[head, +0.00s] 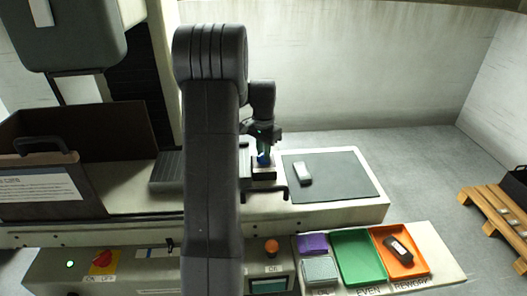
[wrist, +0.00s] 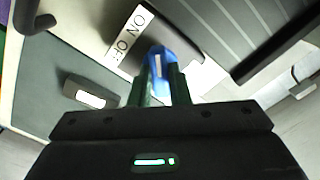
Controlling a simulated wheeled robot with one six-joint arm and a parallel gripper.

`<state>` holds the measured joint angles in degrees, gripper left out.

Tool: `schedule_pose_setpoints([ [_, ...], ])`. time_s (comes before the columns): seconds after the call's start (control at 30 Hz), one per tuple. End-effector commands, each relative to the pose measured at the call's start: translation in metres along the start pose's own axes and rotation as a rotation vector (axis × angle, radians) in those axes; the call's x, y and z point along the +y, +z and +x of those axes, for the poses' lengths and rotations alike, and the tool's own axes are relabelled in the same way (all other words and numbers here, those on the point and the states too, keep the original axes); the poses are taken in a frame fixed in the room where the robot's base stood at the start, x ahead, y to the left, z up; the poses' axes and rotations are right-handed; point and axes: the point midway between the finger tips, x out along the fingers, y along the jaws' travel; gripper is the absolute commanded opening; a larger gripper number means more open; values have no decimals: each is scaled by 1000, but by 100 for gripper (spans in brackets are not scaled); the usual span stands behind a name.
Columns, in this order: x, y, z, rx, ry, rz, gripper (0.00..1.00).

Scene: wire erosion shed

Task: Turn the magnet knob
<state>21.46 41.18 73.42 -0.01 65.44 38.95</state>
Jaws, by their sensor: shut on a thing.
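The blue magnet knob (wrist: 158,60) with a pale mark sits beside a white label reading ON and OFF (wrist: 130,37) in the wrist view. My gripper (wrist: 158,80) is shut on the knob, with one green finger on each side of it. In the head view the blue knob (head: 264,159) shows small below my gripper (head: 265,145), on a dark base on the machine bed. My arm covers part of the bed to its left.
A grey block (head: 303,173) lies on the dark mat (head: 338,190) to the right. A black handle (head: 286,190) stands in front of the knob.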

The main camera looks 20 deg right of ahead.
Motion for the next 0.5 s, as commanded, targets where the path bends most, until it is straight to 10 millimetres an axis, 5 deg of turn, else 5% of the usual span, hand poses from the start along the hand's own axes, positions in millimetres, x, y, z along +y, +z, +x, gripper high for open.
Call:
schedule_pose_setpoints([
  [0.1, 0, -1, -1, 3, -2, 1, 0],
  [0.13, 0, -1, -1, 3, -2, 1, 20],
  [0.23, 0, -1, -1, 2, -2, 1, 38],
  [0.5, 0, 0, -1, 1, -1, 0, 38],
])
